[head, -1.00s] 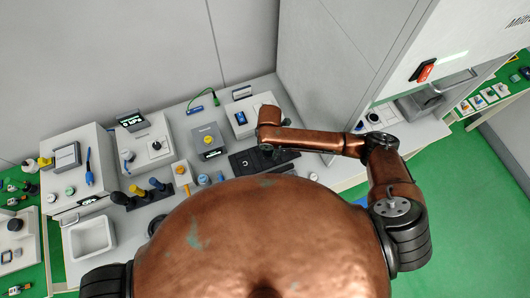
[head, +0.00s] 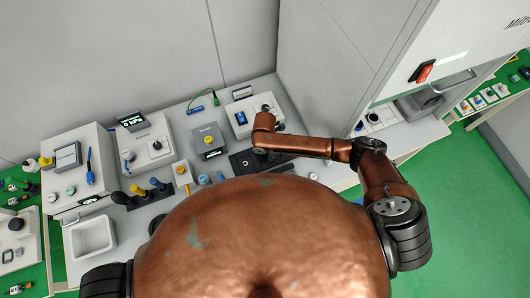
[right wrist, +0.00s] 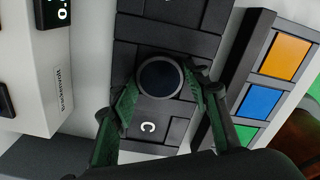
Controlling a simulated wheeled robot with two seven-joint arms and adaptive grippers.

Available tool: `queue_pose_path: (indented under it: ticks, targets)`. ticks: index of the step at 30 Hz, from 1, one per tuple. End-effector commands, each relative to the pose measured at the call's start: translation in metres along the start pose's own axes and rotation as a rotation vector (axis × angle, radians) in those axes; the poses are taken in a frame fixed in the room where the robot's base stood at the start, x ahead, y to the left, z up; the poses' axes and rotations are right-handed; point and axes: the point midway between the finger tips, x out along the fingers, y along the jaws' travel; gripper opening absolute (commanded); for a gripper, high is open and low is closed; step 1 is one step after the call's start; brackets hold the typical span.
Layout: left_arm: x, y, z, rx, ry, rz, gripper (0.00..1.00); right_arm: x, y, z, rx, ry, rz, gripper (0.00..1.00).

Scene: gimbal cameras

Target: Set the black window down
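The black window (right wrist: 159,78) is a round dark disc with a lighter rim in the right wrist view. The green fingers of my right gripper (right wrist: 161,82) are closed against its two sides. The disc is over a black tray (right wrist: 126,62) with raised sections, partly covering the section marked "C". I cannot tell whether it touches the tray. In the head view the black tray (head: 241,163) lies on the bench below my right wrist, and the fingers are too small to make out. My left gripper is not in view.
A panel of orange, blue and green squares (right wrist: 272,78) lies right of the tray in the wrist view. A white instrument (right wrist: 38,85) stands at left. In the head view, a grey box with a yellow knob (head: 208,140) and a white box (head: 251,116) stand close behind the tray.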

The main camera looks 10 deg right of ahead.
Motion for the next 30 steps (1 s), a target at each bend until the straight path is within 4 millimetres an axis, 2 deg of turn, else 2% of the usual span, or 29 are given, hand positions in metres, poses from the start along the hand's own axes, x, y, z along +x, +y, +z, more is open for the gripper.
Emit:
queue_pose_path:
  ticks: [6, 17, 23, 30]
  targets:
    - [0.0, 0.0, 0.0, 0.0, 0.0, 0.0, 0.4, 0.0, 0.0, 0.0, 0.0, 0.0, 0.0, 0.58]
    - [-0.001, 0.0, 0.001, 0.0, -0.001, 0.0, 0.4, -0.004, 0.0, 0.0, 0.0, 0.0, 0.001, 0.58]
    - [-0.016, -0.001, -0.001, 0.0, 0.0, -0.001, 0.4, -0.019, 0.0, 0.0, 0.0, 0.0, 0.001, 0.58]
    - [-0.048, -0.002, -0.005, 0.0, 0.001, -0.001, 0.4, -0.05, 0.0, 0.0, 0.0, 0.0, 0.0, 0.58]
